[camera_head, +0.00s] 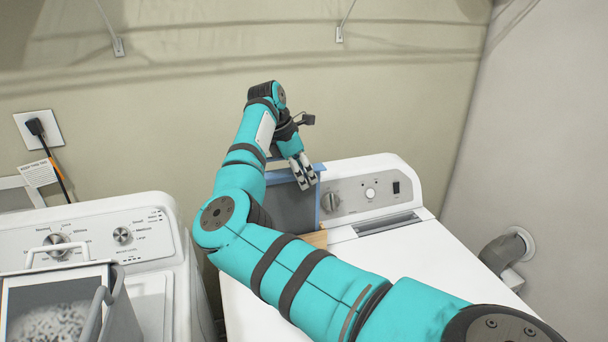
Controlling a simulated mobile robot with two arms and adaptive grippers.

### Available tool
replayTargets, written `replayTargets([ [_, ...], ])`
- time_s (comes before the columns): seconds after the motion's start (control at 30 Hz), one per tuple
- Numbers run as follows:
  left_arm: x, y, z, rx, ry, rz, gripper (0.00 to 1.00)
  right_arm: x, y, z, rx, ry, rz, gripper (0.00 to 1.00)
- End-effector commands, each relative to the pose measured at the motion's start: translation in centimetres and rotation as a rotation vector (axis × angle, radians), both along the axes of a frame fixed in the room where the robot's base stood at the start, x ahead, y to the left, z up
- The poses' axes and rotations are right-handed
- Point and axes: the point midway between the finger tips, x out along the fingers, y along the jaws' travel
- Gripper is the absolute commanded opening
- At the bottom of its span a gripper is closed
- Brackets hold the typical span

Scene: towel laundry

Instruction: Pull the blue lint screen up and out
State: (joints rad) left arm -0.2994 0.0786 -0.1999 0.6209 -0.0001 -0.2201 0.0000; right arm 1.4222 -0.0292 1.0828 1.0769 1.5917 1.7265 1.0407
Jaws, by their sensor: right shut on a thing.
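The lint screen (292,207) is a grey mesh panel with a blue frame. It stands upright in front of the left part of the dryer's control panel (360,186). My right gripper (304,179) is shut on its top edge, fingers pointing down. My right arm hides the screen's lower left part, so I cannot tell whether its bottom is clear of the dryer (455,275). My left gripper is not in view.
A light-brown wooden piece (316,239) shows beside the screen's lower right. A grey slotted strip (388,224) lies below the control panel. A washer (95,232) stands at left, with a grey handled container (122,312) at its front. The dryer's right top is clear.

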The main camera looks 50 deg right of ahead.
Motion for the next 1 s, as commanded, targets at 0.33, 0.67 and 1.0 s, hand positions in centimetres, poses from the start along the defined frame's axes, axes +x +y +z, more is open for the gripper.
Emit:
replayTargets([
  [0.33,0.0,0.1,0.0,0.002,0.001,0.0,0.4,0.0,0.0,0.1,0.0,0.0,0.0,0.05],
  [0.67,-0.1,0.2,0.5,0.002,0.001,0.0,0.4,0.0,0.0,1.0,0.0,0.0,0.0,0.0],
  [1.0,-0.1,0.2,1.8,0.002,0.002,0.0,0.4,0.0,0.0,3.7,0.0,0.0,0.0,0.0],
])
